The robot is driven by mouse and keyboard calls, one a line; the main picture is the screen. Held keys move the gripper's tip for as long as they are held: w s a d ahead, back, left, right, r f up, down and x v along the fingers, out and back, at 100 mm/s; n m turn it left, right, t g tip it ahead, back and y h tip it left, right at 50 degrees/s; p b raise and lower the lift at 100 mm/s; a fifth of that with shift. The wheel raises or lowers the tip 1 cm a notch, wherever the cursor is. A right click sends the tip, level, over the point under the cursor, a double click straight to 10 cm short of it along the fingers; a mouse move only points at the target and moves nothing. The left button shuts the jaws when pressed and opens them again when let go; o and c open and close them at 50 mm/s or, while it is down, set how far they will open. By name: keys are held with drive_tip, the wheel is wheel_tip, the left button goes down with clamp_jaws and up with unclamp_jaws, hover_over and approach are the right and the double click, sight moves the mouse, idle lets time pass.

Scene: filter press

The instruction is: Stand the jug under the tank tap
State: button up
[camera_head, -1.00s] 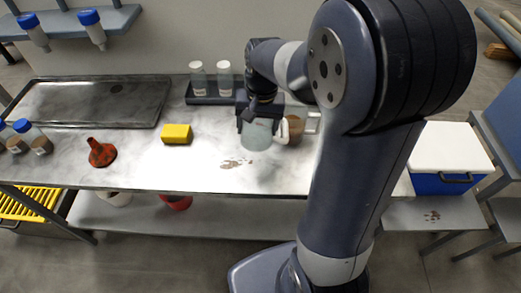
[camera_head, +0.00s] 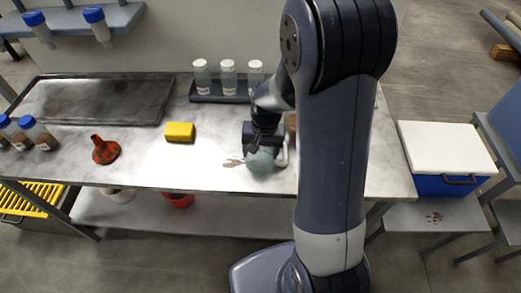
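The jug (camera_head: 261,162) is a pale grey-green, translucent vessel with a white handle on its right side. It is at the front part of the metal bench, just right of a brown stain. My gripper (camera_head: 262,144) is over the jug and appears shut on it; the fingertips are partly hidden. I cannot tell whether the jug's base touches the bench. No tank tap can be made out; my arm covers the right part of the bench.
A brown vessel (camera_head: 290,121) is mostly hidden behind my arm. A rack (camera_head: 215,99) with white-capped bottles stands at the back. A yellow sponge (camera_head: 180,131), red funnel (camera_head: 105,151) and dark tray (camera_head: 90,103) lie left. A white-lidded blue cooler (camera_head: 446,150) stands right.

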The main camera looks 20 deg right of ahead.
drive_tip(key=shift+f, duration=0.15)
drive_tip(key=o, duration=1)
drive_tip(key=shift+o, duration=0.4)
drive_tip(key=r, duration=0.8)
drive_tip(key=d+r, duration=0.1)
drive_tip(key=r, duration=0.3)
drive_tip(key=shift+s, duration=0.1)
drive_tip(key=shift+a+f, duration=0.1)
drive_tip(key=shift+f, duration=0.3)
drive_tip(key=f, duration=0.7)
drive_tip(key=f+p, duration=0.1)
drive_tip(key=f, duration=0.2)
drive_tip(key=shift+a+f, duration=0.3)
drive_tip(key=shift+a, duration=0.1)
